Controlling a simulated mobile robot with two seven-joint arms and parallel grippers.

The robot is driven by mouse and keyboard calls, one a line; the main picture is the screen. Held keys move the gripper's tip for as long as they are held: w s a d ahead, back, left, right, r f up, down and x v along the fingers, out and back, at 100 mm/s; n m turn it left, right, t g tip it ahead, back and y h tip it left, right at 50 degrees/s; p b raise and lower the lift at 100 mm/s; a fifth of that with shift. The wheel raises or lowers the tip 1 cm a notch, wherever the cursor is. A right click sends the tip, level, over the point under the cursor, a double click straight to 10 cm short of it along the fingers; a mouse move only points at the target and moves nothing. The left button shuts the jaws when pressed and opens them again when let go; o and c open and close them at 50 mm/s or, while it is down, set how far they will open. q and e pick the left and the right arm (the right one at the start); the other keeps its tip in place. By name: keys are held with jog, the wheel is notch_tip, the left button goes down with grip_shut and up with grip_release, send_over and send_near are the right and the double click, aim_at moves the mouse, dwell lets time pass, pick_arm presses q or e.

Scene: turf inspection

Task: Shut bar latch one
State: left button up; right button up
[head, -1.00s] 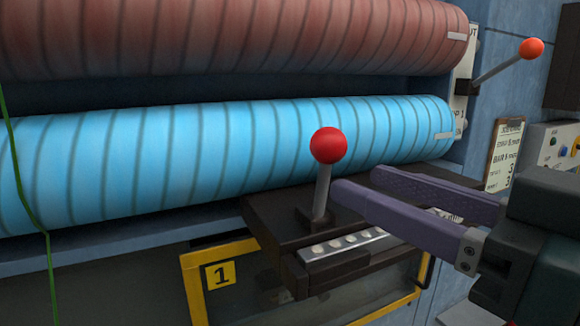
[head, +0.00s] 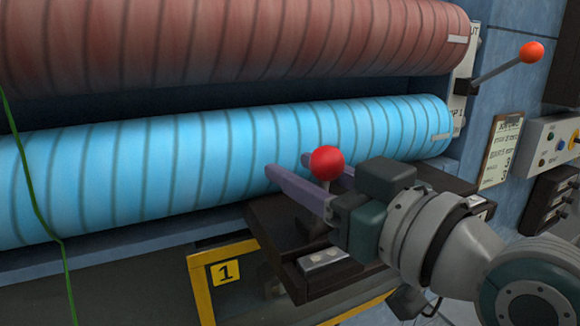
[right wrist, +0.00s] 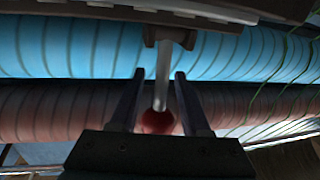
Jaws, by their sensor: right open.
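The bar latch is a grey lever with a red ball knob (head: 326,162), standing on a dark block (head: 285,235) above a yellow frame marked 1. My right gripper (head: 288,166) is open, its two purple fingers on either side of the lever. In the right wrist view the lever's shaft (right wrist: 161,75) runs between the open fingers (right wrist: 159,73), with gaps showing on both sides. The red knob (right wrist: 158,122) lies closer to the palm there. The lever's foot is hidden behind my gripper in the head view. My left gripper is not in view.
A blue striped roll (head: 200,160) lies just behind the lever, with a brown roll (head: 220,45) above it. Another lever with an orange-red knob (head: 531,52) stands at the upper right. A clipboard (head: 500,150) and a control panel (head: 553,140) are on the right.

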jog(key=shift+c, duration=0.2)
grip_shut()
jog(key=shift+r, duration=0.1)
